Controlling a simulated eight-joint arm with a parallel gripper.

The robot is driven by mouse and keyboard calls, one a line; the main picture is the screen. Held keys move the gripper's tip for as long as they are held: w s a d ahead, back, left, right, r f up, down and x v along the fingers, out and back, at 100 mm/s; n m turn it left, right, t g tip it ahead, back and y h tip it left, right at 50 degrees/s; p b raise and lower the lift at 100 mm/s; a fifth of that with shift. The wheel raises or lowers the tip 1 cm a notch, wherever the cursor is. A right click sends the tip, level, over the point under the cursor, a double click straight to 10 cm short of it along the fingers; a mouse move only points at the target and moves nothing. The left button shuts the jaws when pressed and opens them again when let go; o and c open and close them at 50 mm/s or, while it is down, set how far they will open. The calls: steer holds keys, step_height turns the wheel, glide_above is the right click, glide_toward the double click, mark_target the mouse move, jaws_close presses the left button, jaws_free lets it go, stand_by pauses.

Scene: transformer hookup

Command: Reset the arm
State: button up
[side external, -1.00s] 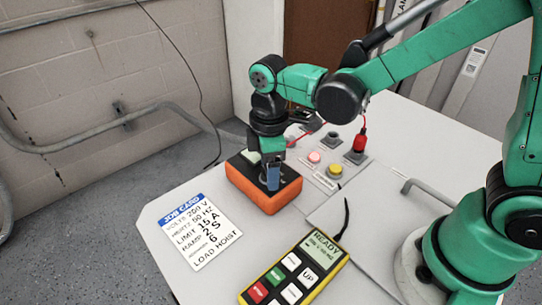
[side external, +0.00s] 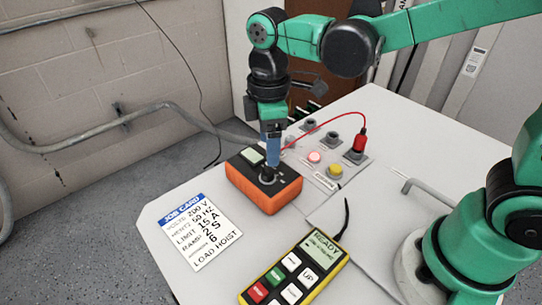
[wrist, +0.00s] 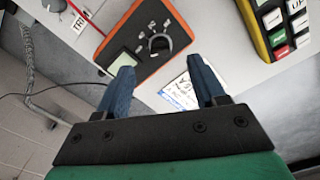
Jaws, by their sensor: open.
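My gripper (side external: 271,160) is open and empty. It points down just above an orange box with a black top (side external: 250,191), which lies on the light grey bench top. The box has a pale screen (side external: 252,155) and a dark round knob (side external: 266,175). In the wrist view my two blue fingers (wrist: 163,78) are spread apart. The knob (wrist: 160,44) shows beyond the gap between them, with nothing held. The knob's near surroundings are partly covered by my gripper in the side view.
A job card (side external: 200,232) lies front left of the box. A yellow-and-black keypad unit (side external: 296,268) lies in front. Behind are a red plug (side external: 360,141) with a red cable, grey sockets, a pinkish-red button (side external: 314,157) and a yellow button (side external: 334,170). A metal handle (side external: 425,190) stands at right.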

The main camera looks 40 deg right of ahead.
steer(key=shift+s+d+r+m, duration=0.15)
steer(key=shift+d+m, duration=0.15)
steer(key=s+d+r+m+t, duration=0.2)
steer(key=d+m+t, duration=0.5)
steer(key=m, duration=0.4)
steer(key=shift+s+d, duration=0.45)
steer(key=shift+s, duration=0.45)
steer(key=shift+r, duration=0.1)
